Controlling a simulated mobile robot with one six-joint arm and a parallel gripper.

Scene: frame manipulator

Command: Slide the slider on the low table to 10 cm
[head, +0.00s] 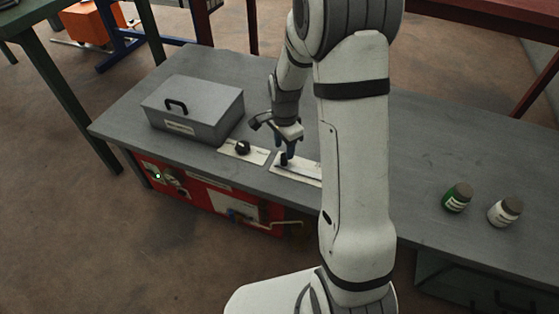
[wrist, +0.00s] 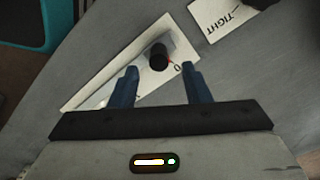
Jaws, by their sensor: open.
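The slider's plate (head: 306,172) is a white strip on the low table (head: 415,150), partly hidden behind my arm in the head view. Its dark knob (head: 283,159) stands near the left end of the strip. In the wrist view the black knob (wrist: 158,57) stands near the "0" mark on the white plate (wrist: 92,93), with a small red pointer beside it. My gripper (head: 287,146) is above this end of the strip. In the wrist view my gripper (wrist: 158,78) is open, and the knob appears just beyond and between its blue fingertips. I cannot tell if they touch it.
A plate with a dark round knob (head: 243,148) lies left of the slider; a "TIGHT" label (wrist: 222,15) shows in the wrist view. A grey lidded box (head: 205,112) stands farther left. A green jar (head: 457,198) and a white jar (head: 505,211) stand at the right.

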